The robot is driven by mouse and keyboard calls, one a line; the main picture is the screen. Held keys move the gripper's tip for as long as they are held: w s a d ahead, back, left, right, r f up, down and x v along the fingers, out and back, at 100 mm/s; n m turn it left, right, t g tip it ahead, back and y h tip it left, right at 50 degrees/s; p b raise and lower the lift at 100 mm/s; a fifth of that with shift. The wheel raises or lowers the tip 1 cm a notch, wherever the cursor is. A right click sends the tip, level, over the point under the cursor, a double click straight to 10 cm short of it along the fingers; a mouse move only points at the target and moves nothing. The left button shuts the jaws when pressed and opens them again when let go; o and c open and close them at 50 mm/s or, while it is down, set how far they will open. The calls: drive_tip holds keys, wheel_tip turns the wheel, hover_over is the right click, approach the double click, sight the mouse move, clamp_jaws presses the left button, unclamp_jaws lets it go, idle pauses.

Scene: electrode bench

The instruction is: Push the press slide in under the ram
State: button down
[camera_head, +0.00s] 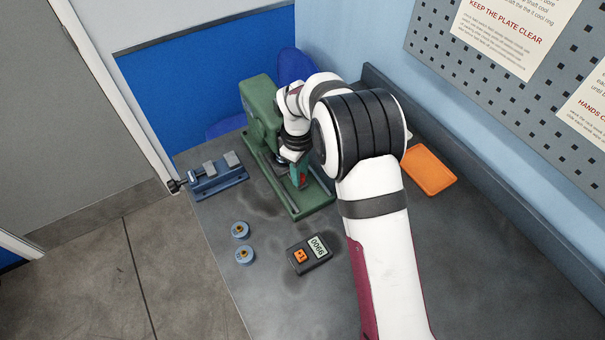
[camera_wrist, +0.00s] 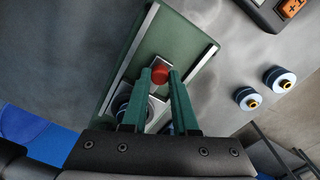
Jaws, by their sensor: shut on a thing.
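The green press (camera_head: 262,108) stands at the back of the bench, with its base (camera_head: 313,203) reaching forward. In the wrist view the base (camera_wrist: 182,28) carries two pale rails. The press slide (camera_wrist: 154,102) is a pale metal plate between the rails, with a red knob (camera_wrist: 160,75) at its outer end. My gripper (camera_head: 299,182) is low over the base, in front of the press body. In the wrist view its green fingers (camera_wrist: 160,76) are closed on the red knob. A dark round part with a pale rim (camera_wrist: 125,106) shows beside the fingers. The ram is hidden.
A blue vise (camera_head: 217,178) stands left of the press. Two blue discs with brass centres (camera_head: 240,230) and a dark meter with an orange button (camera_head: 310,256) lie in front. An orange tray (camera_head: 428,170) lies right of my arm, near the wall.

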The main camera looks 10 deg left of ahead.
drive_tip(key=c, duration=0.7)
unclamp_jaws()
drive_tip(key=shift+w, duration=0.15)
drive_tip(key=r, duration=1.6)
drive_tip(key=shift+s+a, duration=0.15)
drive_tip(key=shift+s, duration=0.2)
drive_tip(key=s+d+r+m, duration=0.5)
drive_tip(key=s+d+m, duration=0.35)
drive_tip(key=d, duration=0.35)
drive_tip(key=s+d+f+m, duration=0.1)
drive_tip(key=s+d+m, duration=0.1)
drive_tip(key=s, duration=0.4)
drive_tip(key=s+d+f+m+y, duration=0.1)
drive_tip(key=s+d+f+m, duration=0.1)
drive_tip(key=s+m, duration=0.3)
drive_tip(key=s+d+f+m+y, duration=0.1)
drive_tip(key=s+d+f+m, duration=0.1)
drive_tip(key=s, duration=0.7)
drive_tip(key=shift+s+d+m+g, duration=0.25)
drive_tip(key=shift+d+m, duration=0.45)
drive_tip(key=shift+m, duration=0.55)
